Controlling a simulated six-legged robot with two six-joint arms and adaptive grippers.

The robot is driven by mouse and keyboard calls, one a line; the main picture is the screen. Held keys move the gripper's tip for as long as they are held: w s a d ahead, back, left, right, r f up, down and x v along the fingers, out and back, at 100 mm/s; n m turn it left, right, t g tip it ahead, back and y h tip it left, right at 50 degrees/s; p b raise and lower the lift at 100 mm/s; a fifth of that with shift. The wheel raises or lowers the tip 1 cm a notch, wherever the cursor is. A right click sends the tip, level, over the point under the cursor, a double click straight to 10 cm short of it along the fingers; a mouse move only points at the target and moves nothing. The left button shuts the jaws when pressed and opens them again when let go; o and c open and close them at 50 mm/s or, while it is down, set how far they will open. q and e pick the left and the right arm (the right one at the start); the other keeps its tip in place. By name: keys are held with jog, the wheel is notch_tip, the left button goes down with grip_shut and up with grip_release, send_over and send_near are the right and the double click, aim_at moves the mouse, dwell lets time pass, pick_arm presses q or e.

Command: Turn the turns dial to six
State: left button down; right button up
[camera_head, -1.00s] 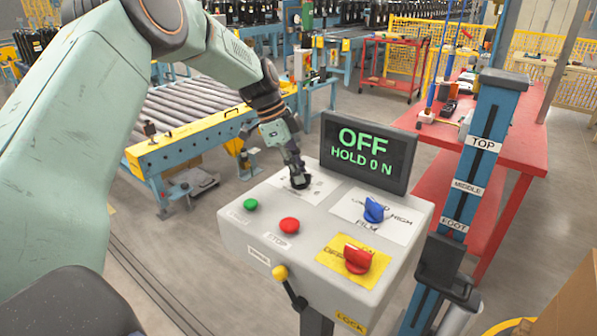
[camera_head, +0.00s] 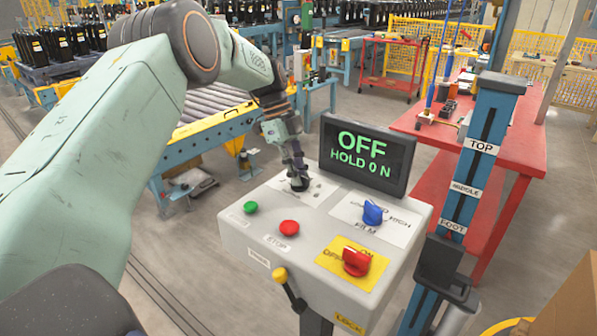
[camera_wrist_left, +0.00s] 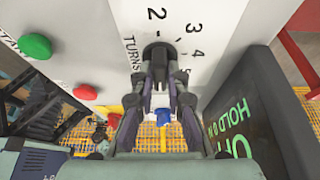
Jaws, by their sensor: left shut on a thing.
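The turns dial is a dark knob (camera_head: 299,186) on a white label plate at the back left of the grey control box (camera_head: 245,265). In the left wrist view the dial (camera_wrist_left: 158,50) is between the fingertips of my left gripper (camera_head: 297,178), which is shut on it. The numbers 2, 3, 4 and 5 and the word TURNS show around it there. The fingers hide much of the dial, and I cannot tell which number it points at. My right gripper is not in view.
A screen (camera_head: 366,154) reading OFF, HOLD 0 N stands right beside the dial.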

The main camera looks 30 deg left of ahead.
pick_arm(q)
jog(key=shift+w+a+r, duration=0.15)
jog(key=shift+r, duration=0.05)
jog(key=c, duration=1.4)
grip_release()
jog(key=shift+a, duration=0.1)
jog(key=shift+o, duration=0.3)
jog(key=shift+f, duration=0.1)
jog(key=v, duration=1.2)
